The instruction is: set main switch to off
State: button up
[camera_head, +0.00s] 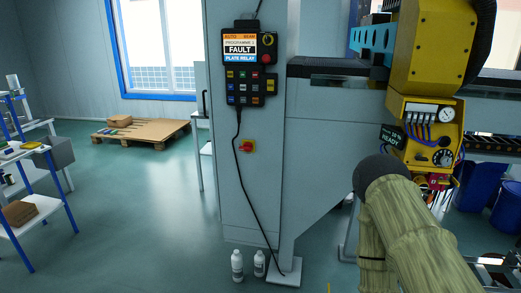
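My arm, in an olive sleeve with a dark end, rises at the lower right, well right of the knob. My gripper is not visible.
A dark cable (240,175) hangs from the panel past the knob to the floor. Two white bottles (237,265) stand at the cabinet's foot. A yellow machine unit (432,130) with gauges is behind my arm. A blue-legged cart (55,180) stands left; floor between is clear.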

aim_at(247, 147)
jog(key=z, duration=0.15)
jog(key=i, duration=1.05)
jog(key=u, duration=0.4)
